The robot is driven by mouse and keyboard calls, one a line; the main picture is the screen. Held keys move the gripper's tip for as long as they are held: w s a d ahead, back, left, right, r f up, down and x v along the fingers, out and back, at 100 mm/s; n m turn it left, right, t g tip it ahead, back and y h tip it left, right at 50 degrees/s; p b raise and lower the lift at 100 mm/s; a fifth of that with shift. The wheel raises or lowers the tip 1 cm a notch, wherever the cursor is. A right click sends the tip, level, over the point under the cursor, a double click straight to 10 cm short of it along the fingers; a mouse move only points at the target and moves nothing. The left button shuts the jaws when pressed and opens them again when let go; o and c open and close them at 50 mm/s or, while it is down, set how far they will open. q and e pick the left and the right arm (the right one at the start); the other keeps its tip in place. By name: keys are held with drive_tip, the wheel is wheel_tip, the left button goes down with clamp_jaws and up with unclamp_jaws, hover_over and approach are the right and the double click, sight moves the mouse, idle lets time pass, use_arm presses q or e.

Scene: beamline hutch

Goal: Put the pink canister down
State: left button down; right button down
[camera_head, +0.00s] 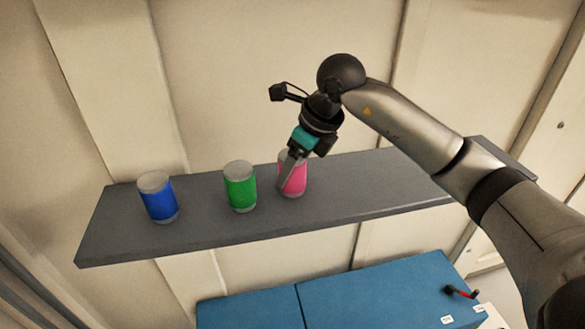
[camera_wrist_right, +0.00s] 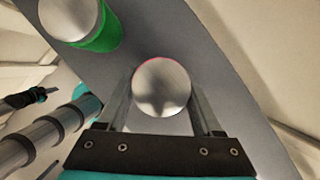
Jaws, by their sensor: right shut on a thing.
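The pink canister (camera_head: 294,180) stands at the shelf, to the right of the green canister, and looks upright. My right gripper (camera_head: 289,169) is shut on it from above, one finger running down its left front side. In the right wrist view the silver lid of the pink canister (camera_wrist_right: 161,86) sits between the two fingers of my right gripper (camera_wrist_right: 162,105). I cannot tell whether its base touches the shelf or hangs just above it. The grey shelf (camera_head: 350,190) runs along the wall. My left gripper is not in the head view.
A green canister (camera_head: 240,187) stands close to the left of the pink one, and a blue canister (camera_head: 158,197) stands farther left. The shelf's right part is free under my arm. A blue bench or cabinet top (camera_head: 370,295) lies below, with a small red and black object (camera_head: 461,292).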

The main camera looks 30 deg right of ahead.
drive_tip(key=c, duration=0.5)
unclamp_jaws()
drive_tip(key=shift+f, duration=0.15)
drive_tip(key=o, duration=0.5)
drive_tip(key=shift+c, duration=0.2)
drive_tip(key=shift+r, duration=0.2)
drive_tip(key=v, duration=1.2)
drive_tip(key=shift+p, duration=0.35)
